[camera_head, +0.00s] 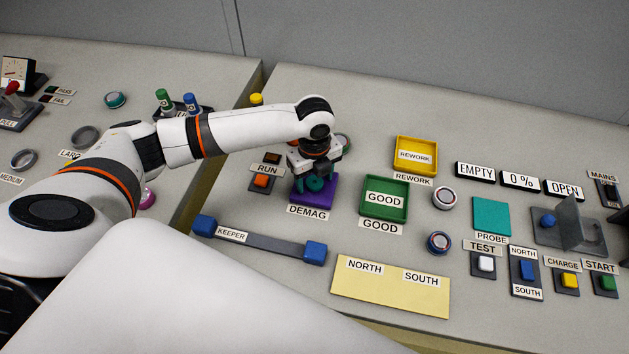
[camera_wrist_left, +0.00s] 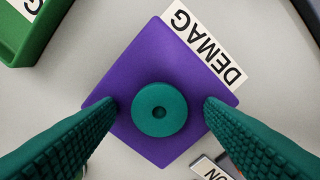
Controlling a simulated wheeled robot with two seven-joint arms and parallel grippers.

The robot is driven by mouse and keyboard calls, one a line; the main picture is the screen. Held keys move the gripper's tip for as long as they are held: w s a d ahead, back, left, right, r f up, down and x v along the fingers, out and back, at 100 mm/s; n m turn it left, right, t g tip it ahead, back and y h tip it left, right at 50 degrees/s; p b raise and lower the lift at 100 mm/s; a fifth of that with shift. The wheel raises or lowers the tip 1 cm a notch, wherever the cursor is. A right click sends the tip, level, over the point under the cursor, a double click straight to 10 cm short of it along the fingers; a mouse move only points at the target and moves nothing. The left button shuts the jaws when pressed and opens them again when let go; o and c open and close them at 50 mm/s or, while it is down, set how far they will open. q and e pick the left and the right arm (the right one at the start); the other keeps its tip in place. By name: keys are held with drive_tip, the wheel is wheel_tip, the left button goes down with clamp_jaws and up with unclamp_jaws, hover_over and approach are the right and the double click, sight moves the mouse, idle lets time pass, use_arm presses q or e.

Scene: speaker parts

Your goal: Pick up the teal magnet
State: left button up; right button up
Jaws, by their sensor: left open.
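The teal magnet (camera_wrist_left: 141,108) is a round ring with a small centre hole. It lies on the purple DEMAG pad (camera_wrist_left: 150,57), seen from above in the left wrist view. My left gripper (camera_wrist_left: 160,108) is open, with one dark green finger on each side of the magnet and a gap to it on both sides. In the head view, my left gripper (camera_head: 315,183) is over the purple pad (camera_head: 326,196) and largely hides the magnet. My right gripper is not in view.
A RUN button (camera_head: 262,181) stands just left of the pad. The green GOOD tray (camera_head: 369,214) is to its right, and the yellow REWORK tray (camera_head: 433,145) is behind that. The KEEPER bar (camera_head: 262,243) lies in front. Bare table surrounds the pad.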

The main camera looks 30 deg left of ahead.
use_arm(q)
drive_tip(key=shift+c, duration=0.5)
drive_tip(key=shift+r, duration=0.1)
drive_tip(key=c, duration=1.1)
